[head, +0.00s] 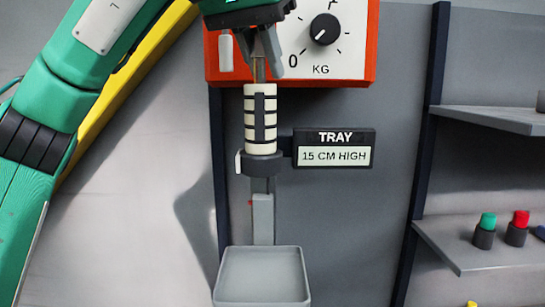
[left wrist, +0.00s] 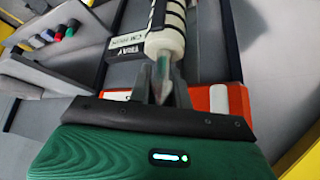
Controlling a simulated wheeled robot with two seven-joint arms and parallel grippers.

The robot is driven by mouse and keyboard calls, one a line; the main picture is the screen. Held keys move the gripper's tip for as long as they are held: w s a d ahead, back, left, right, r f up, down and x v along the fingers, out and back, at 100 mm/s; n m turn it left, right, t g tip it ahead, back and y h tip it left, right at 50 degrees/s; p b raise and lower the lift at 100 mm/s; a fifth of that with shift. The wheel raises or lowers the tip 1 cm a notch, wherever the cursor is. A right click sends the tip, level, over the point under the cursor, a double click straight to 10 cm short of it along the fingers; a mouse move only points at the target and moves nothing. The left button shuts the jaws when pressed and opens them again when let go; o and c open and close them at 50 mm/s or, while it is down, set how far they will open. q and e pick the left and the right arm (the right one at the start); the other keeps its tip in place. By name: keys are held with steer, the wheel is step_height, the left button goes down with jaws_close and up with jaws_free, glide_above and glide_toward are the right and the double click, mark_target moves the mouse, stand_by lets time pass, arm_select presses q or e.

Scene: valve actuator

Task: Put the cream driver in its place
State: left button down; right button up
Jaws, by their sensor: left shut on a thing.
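The cream driver (head: 249,118) has a cream handle with dark bands and a thin shaft at its upper end. It hangs upright in the head view. My left gripper (head: 261,66) is above it, pointing down, shut on the shaft. The left wrist view also shows the driver (left wrist: 168,43), its shaft between the fingers of my left gripper (left wrist: 163,92). The handle's lower end meets a dark ring holder (head: 262,166) beside the TRAY sign; I cannot tell whether it is inside the ring or just above it. My right gripper is not in view.
An orange scale box (head: 350,62) with a KG dial stands close behind my left gripper. The sign (head: 334,148) reads TRAY 15 CM HIGH. A grey tray (head: 262,298) is below the holder. Shelves (head: 490,262) with coloured-topped items are at right, beyond a dark post.

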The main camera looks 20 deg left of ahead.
mark_target(264, 170)
arm_select(q)
step_height(264, 170, down, 16)
steer(key=p, duration=0.2)
steer(key=shift+p, duration=0.3)
step_height(264, 170, down, 4)
steer(key=shift+r+p, duration=0.15)
steer(key=shift+p, duration=0.35)
steer(key=c, duration=1.3)
jaws_free()
steer(key=shift+s+f, duration=0.1)
steer(key=shift+f, duration=0.15)
steer(key=shift+r, duration=0.15)
